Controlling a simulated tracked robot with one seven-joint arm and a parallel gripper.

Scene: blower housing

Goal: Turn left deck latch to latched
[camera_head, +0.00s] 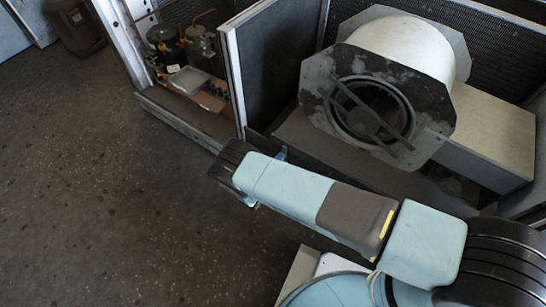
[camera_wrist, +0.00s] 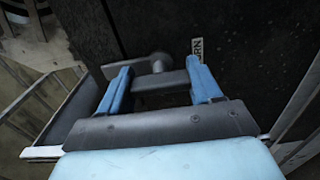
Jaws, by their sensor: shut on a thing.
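In the wrist view my gripper (camera_wrist: 160,84) has its two blue fingers on either side of a dark grey latch handle (camera_wrist: 162,81). It is shut on the handle, whose bar lies crosswise between the fingers. The latch's round pivot (camera_wrist: 154,62) shows just beyond, against a dark panel. I take this for the left deck latch; whether it is latched cannot be told. In the head view, my arm's end covers the latch, and only bits of the blue fingers show at its edges.
In the head view a white blower housing (camera_head: 398,50) with a round opening stands beyond my arm. An upright dark panel (camera_head: 277,70) is left of it, with machine parts (camera_head: 200,75) farther left. Clear floor (camera_head: 95,190) fills the left.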

